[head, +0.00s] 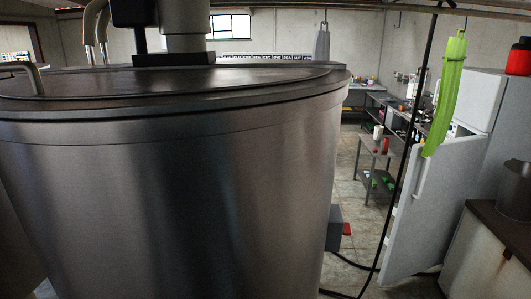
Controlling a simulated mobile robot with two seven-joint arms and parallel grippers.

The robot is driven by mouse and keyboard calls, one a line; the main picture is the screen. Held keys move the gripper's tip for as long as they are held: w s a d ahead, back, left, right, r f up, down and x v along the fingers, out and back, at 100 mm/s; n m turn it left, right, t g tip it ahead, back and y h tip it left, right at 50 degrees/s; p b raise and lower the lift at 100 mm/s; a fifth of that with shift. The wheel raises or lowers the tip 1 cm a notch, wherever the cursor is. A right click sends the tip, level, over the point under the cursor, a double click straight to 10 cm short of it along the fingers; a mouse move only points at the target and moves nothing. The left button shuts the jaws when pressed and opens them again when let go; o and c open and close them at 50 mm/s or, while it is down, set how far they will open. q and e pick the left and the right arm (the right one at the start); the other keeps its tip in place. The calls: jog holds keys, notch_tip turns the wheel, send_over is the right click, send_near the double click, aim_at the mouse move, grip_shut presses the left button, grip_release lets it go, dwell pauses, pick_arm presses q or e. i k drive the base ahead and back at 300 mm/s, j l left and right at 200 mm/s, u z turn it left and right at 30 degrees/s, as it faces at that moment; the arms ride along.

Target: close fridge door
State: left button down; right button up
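The fridge (505,115) is a pale grey, tall unit at the right side of the head view, past the big steel tank. Its lower door (422,215) stands open, swung out toward the aisle, with a handle along its upper left edge. The upper door (465,97) appears shut. Neither of my grippers is in view.
A large steel tank (190,190) fills the left and centre. A black hose hangs between tank and fridge door. The green strip (445,92) hangs before the fridge. A counter (490,225) is at the right. A small table (374,147) stands on open tiled floor behind.

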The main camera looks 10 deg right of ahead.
aim_at(436, 188)
jog(key=l, duration=0.55)
jog(key=k+l+u, duration=0.1)
jog(key=l, duration=0.45)
jog(key=l+u, duration=0.15)
jog(key=l, duration=0.4)
jog(key=k+l+u, duration=0.15)
jog(key=l, duration=0.35)
jog(key=i+l+z, duration=0.2)
jog(key=l, duration=0.15)
jog(key=l+z, duration=0.2)
jog(key=i+l+z, duration=0.2)
jog(key=l, duration=0.2)
jog(key=l+z, duration=0.15)
jog(key=z, duration=0.3)
jog(key=l+z, duration=0.15)
jog(key=z, duration=0.3)
jog(key=i+j+u, duration=0.45)
jog(key=i, duration=0.35)
jog(key=i+u, duration=0.5)
jog(key=i, duration=0.3)
